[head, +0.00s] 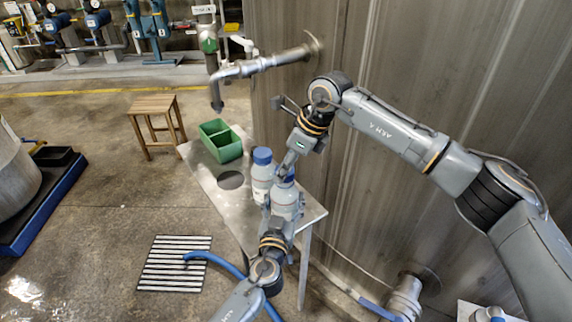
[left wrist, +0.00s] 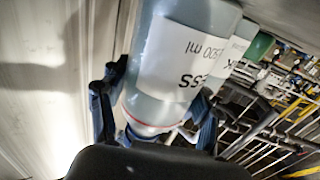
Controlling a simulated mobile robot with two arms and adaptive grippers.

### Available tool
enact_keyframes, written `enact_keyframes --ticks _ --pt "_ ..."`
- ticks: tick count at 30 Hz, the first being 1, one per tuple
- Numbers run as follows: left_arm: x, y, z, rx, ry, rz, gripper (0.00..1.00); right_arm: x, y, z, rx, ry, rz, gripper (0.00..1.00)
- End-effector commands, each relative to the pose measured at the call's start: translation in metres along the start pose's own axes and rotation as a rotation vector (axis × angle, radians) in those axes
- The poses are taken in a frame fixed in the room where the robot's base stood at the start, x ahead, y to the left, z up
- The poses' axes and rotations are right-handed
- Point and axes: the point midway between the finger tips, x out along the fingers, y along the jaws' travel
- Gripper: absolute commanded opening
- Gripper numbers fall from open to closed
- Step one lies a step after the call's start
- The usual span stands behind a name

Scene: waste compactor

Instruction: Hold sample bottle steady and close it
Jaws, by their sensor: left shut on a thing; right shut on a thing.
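The held sample bottle (head: 285,204), pale with a white label, stands upright at the right side of the metal table. My left gripper (head: 277,222) reaches in from below and is shut around its body. The left wrist view shows this bottle (left wrist: 190,65) upside down, between the dark fingers of the left gripper (left wrist: 155,117). My right gripper (head: 290,166) comes from above and is shut on the blue cap (head: 289,176) at the bottle's top. The fingers partly hide the cap, and I cannot tell whether it is fully seated.
A second blue-capped bottle (head: 262,175) stands close on the left. A green divided bin (head: 221,141) sits at the back of the metal table (head: 240,208), which has a round dark hole. A metal wall (head: 400,75) rises on the right. A wooden stool (head: 153,104) stands beyond.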

Motion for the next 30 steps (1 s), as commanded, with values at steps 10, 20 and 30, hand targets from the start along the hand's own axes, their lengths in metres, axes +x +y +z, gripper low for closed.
enact_keyframes --ticks 10,20,30 --pt "-0.0001 -0.0002 0.0005 0.000 -0.001 0.000 0.08 0.0070 -0.0002 -0.0032 0.001 0.001 0.000 0.34" --pt "-0.0001 -0.0002 0.0005 0.000 -0.001 0.000 0.00 0.0088 0.0005 -0.0040 0.088 0.007 -0.039 0.34" --pt "-0.0001 -0.0002 0.0006 0.000 -0.001 -0.001 0.00 0.0098 0.0034 -0.0021 0.599 0.006 -0.257 0.34"
